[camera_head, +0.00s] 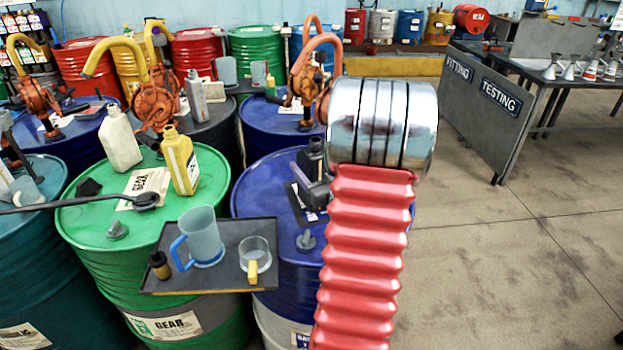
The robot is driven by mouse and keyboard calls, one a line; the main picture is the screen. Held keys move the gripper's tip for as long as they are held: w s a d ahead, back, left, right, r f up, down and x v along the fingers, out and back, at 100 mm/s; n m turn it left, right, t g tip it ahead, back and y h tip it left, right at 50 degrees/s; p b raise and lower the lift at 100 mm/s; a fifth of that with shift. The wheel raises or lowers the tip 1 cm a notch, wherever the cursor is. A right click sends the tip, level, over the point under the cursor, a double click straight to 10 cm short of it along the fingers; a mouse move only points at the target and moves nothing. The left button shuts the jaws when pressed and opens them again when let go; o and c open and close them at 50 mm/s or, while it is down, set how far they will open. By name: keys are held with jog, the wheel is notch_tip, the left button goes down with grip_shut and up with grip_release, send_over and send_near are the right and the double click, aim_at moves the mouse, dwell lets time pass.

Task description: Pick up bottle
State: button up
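Several bottles show. A yellow bottle (181,163) stands upright on a green drum (75,217) at the left. A white bottle (120,140) stands slightly tilted behind it, on the same drum. A grey bottle (197,100) stands further back on a dark drum. A small dark bottle (158,265) with a brownish cap is at the left end of the black tray (190,285). My arm's red bellows and chrome joint fill the centre right, apart from these bottles in the picture. I cannot make out my gripper's fingers.
A blue-handled jug (203,236) and a small yellow-handled measuring cup (255,258) stand on the tray. Orange hand pumps (155,100) rise from drums behind. A dark object (314,168) sits on the blue drum (262,190). A workbench (488,105) stands right; floor before it is clear.

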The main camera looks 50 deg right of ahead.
jog(key=shift+c, duration=0.5)
jog(key=shift+d, duration=0.1)
jog(key=c, duration=1.5)
